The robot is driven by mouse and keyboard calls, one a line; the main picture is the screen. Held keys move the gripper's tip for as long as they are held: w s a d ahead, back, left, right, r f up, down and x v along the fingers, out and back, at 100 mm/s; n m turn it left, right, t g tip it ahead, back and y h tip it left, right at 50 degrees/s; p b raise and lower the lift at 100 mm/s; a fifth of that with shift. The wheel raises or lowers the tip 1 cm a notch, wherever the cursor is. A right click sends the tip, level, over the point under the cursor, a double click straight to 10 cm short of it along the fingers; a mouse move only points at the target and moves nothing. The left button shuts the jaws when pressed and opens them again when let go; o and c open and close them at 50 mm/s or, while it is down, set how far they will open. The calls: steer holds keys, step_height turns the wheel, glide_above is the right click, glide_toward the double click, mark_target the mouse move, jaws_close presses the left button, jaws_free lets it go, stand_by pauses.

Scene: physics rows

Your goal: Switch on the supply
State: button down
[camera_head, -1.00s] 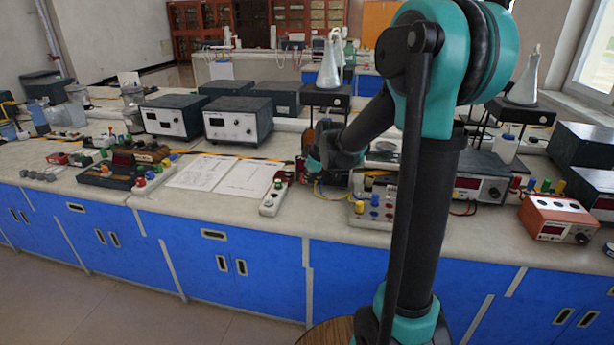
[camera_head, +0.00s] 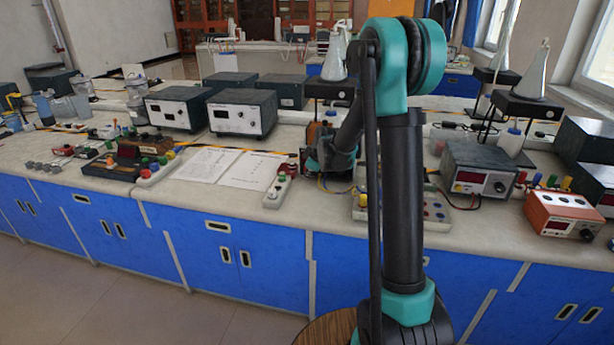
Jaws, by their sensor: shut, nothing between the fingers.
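Several boxes on the bench look like supplies, and I cannot tell which one the task means. Two dark boxes with white fronts, the left supply (camera_head: 172,114) and the middle supply (camera_head: 236,119), stand left of my arm. A grey supply with a red display and a knob (camera_head: 483,182) stands right of my arm. My gripper (camera_head: 318,158) is shut and empty, low over the bench behind the white switch strip. Its fingertips are hard to make out. It is apart from the white-fronted supplies. My forearm hides part of the bench behind it.
An orange meter box (camera_head: 563,214) stands at the right front edge. A white switch strip (camera_head: 278,191) and paper sheets (camera_head: 228,167) lie left of my gripper. A conical flask (camera_head: 335,62) stands on a raised black stand behind it. A terminal board (camera_head: 432,209) lies partly behind my arm.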

steer(key=shift+w, duration=0.1)
steer(key=shift+w+d+f, duration=0.15)
steer(key=shift+w+f, duration=0.05)
steer(key=shift+w, duration=0.05)
steer(key=shift+r, duration=0.15)
steer(key=shift+r, duration=0.7)
steer(key=shift+s, duration=0.1)
steer(key=shift+s+a, duration=0.2)
steer(key=shift+s, duration=0.05)
steer(key=s, duration=0.2)
steer(key=s+r, duration=0.1)
steer(key=s, duration=0.1)
steer(key=shift+s+a, duration=0.1)
steer(key=shift+a, duration=0.25)
steer(key=v, duration=0.8)
steer(key=shift+s, duration=0.5)
